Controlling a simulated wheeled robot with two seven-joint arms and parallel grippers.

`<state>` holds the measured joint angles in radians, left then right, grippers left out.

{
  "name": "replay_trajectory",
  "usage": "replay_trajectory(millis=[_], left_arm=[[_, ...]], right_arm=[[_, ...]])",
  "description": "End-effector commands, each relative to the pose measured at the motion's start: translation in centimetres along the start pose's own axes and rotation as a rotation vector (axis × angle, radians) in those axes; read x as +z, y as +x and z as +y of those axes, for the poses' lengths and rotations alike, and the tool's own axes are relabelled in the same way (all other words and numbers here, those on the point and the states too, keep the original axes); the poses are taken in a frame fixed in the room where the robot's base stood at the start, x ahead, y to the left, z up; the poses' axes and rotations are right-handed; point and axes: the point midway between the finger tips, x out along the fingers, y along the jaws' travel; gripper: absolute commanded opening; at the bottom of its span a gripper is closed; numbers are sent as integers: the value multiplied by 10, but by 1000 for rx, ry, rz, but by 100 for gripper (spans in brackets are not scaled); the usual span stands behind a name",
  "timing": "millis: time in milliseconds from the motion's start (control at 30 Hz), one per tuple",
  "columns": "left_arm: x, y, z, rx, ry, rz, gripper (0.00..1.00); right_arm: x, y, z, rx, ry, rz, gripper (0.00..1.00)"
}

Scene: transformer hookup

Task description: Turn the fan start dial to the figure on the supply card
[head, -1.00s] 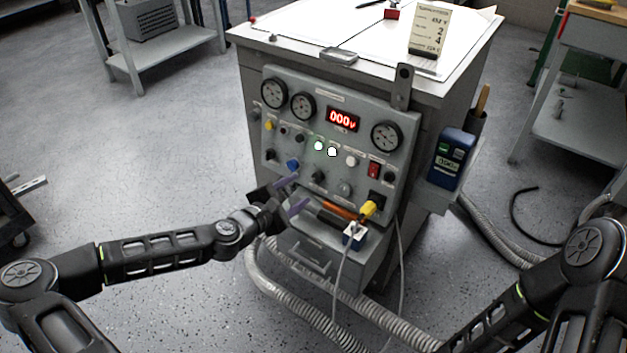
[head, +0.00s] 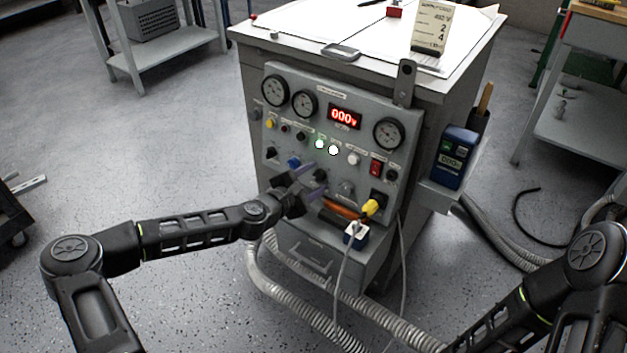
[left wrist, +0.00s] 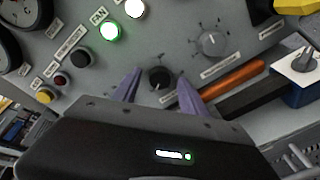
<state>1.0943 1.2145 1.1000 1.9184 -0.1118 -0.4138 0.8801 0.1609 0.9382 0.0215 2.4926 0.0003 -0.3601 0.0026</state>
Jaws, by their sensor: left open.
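The control panel (head: 285,123) on the cabinet front carries several dials. A black dial (left wrist: 158,78) sits between the purple fingertips of my left gripper (left wrist: 159,84) in the left wrist view; I cannot tell whether they touch it. My left gripper (head: 311,180) is open at the panel's lower middle in the head view. A grey dial (left wrist: 211,43) with marks around it is just beyond the right finger. The dial labels are too small to read, so which is the fan start dial is unclear. The supply card (head: 430,28) stands on the cabinet top, showing a 2 above a 4.
An orange-handled tool (left wrist: 232,84) and a blue box with a white top (left wrist: 299,75) lie right of the gripper. A red display (head: 344,118) reads 000 V. Hoses lie on the floor.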

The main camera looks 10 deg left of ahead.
Motion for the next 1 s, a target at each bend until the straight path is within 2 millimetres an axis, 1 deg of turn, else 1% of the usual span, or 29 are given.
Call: replay_trajectory(millis=[167,800,1000], left_arm=[[0,0,0,0,0,0,51],[0,-1,0,-1,0,0,0],[0,-1,-1,-2,0,0,0]], right_arm=[[0,0,0,0,0,0,0],[0,0,0,0,0,0,0],[0,0,0,0,0,0,0]])
